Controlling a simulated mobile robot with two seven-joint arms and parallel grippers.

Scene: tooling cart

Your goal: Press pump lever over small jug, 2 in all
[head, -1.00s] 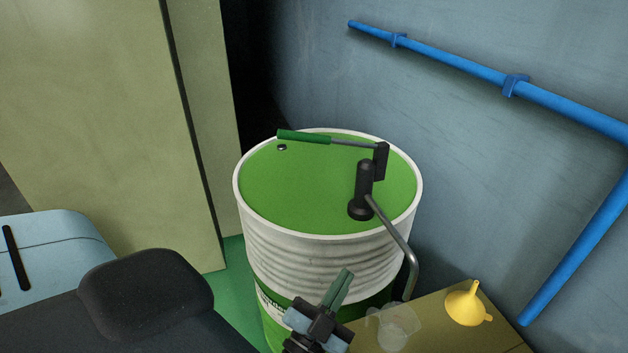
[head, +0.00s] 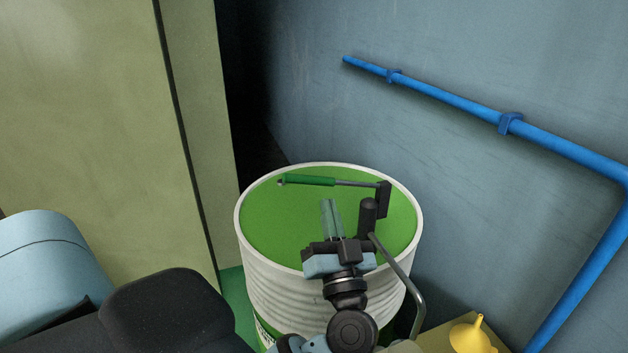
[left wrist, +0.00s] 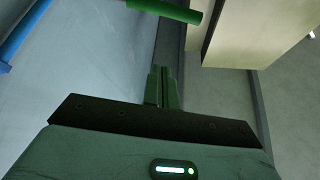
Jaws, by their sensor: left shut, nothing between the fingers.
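The pump lever (head: 310,181) has a green grip and a grey rod. It runs leftward from the black pump head (head: 383,199) above the drum's green top (head: 265,215). The green grip also shows at the top of the left wrist view (left wrist: 165,11). My left gripper (head: 331,207) is shut and empty, in front of the lever and apart from it in the picture. Its closed fingers show in the left wrist view (left wrist: 162,87). The small jug is not visible now; my left arm and the frame edge cover that area. My right gripper is not in view.
The grey spout pipe (head: 415,290) bends down at the drum's right. A yellow funnel (head: 470,337) stands on a box at the lower right. A blue pipe (head: 455,98) runs along the wall. A tall olive cabinet (head: 90,130) stands at the left.

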